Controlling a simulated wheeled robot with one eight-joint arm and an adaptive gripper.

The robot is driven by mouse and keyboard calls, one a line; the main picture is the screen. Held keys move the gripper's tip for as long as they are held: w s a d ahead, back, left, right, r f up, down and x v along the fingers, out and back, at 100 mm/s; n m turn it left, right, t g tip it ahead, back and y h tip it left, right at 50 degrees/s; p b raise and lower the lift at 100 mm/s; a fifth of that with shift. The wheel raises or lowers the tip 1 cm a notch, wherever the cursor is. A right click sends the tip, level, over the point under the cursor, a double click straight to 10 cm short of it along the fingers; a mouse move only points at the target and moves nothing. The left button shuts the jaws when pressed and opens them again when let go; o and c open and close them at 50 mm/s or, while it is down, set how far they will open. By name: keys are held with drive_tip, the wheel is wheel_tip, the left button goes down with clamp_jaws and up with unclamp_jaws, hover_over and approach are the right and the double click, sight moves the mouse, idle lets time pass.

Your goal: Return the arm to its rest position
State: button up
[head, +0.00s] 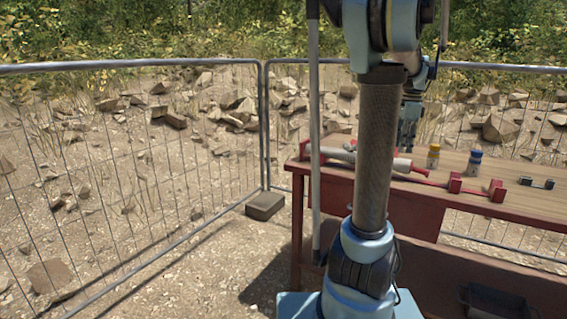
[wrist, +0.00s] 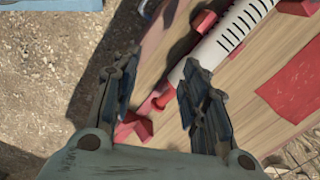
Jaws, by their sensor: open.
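My gripper (wrist: 155,80) is open and empty in the wrist view, its two fingers spread apart above the edge of the wooden table (wrist: 215,115). In the head view my gripper (head: 407,135) hangs pointing down over the table, partly hidden behind my own arm. A white tube with black marks (wrist: 228,38) lies in red holders beyond the right finger. The same white tube (head: 340,155) shows in the head view, partly hidden by my arm.
A yellow bottle (head: 433,157) and a blue bottle (head: 473,165) stand on the table. Red brackets (head: 497,191) and a small dark part (head: 537,183) lie to the right. Wire fence panels (head: 130,170) enclose the place. A block (head: 265,206) sits at the fence corner.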

drive_tip(key=s+a+f+n, duration=0.4)
drive_tip(key=s+a+n, duration=0.15)
drive_tip(key=a, duration=0.25)
drive_tip(key=s+a+f+n, duration=0.35)
drive_tip(key=s+a, duration=0.25)
drive_tip(key=a, duration=0.3)
drive_tip(key=s+a+f+n+t, duration=0.1)
drive_tip(key=s+a+f+n, duration=0.7)
drive_tip(key=s+f+n, duration=0.2)
wheel_tip(320, 180, down, 3)
drive_tip(key=shift+s+a+f+n+t, duration=0.2)
drive_tip(key=shift+s+n+t, duration=0.15)
drive_tip(key=shift+s, duration=0.7)
